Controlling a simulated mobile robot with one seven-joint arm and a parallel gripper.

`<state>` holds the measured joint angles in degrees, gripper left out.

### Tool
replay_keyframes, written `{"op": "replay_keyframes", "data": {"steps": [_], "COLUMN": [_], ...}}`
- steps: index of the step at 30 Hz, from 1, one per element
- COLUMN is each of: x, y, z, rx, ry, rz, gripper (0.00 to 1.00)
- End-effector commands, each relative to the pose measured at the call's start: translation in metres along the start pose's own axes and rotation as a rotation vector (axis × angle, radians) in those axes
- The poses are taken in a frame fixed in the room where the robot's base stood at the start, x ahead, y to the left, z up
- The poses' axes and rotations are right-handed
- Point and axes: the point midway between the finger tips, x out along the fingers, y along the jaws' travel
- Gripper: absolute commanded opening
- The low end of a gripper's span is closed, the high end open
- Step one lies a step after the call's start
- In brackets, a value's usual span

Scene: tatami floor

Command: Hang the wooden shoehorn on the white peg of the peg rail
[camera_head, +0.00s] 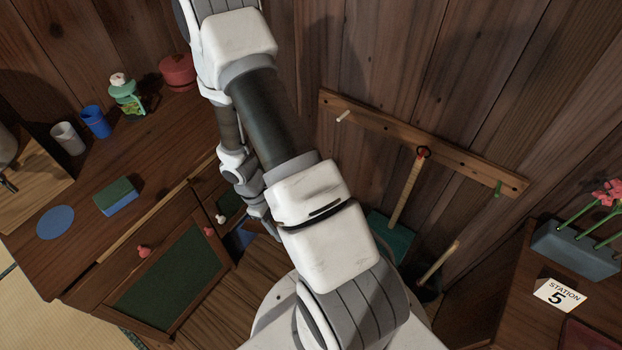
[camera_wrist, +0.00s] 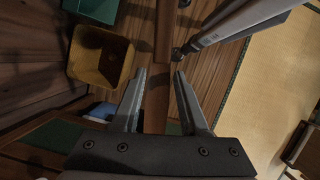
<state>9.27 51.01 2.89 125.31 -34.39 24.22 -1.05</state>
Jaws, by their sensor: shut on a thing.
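In the wrist view my gripper (camera_wrist: 162,76) is shut on a brown wooden strip, apparently the shoehorn (camera_wrist: 157,103), which shows between the two fingers. Its far end is hard to tell from the wooden surfaces behind. In the head view my gripper and the shoehorn are hidden behind my arm. The peg rail (camera_head: 450,157) is a wooden board on the plank wall, right of my arm. Its white peg (camera_head: 343,117) sticks out near the left end and is bare. A wooden-handled thing (camera_head: 405,195) hangs by a dark loop on the red peg (camera_head: 422,152). The green peg (camera_head: 498,188) is bare.
A desk with cups (camera_head: 96,121), a sponge (camera_head: 116,196) and a green-panelled front stands left. Another wooden handle (camera_head: 440,262) leans from a dark container below the rail. A flower planter (camera_head: 578,250) and station card (camera_head: 560,294) are right. The wrist view shows a yellowish bin (camera_wrist: 101,60).

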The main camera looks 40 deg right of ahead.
Motion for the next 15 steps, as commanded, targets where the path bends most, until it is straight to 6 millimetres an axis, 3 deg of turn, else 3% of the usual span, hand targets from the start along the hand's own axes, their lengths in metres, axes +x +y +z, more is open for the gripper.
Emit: {"op": "replay_keyframes", "data": {"steps": [1, 7, 15], "x": [0.015, 0.037, 0.041], "y": [0.010, 0.060, 0.130], "z": [0.009, 0.046, 0.056], "rx": [-0.063, -0.342, -0.627], "ry": [-0.060, -0.327, -0.619], "rz": [0.026, 0.191, 0.496], "gripper": [0.00, 0.00, 0.00]}}
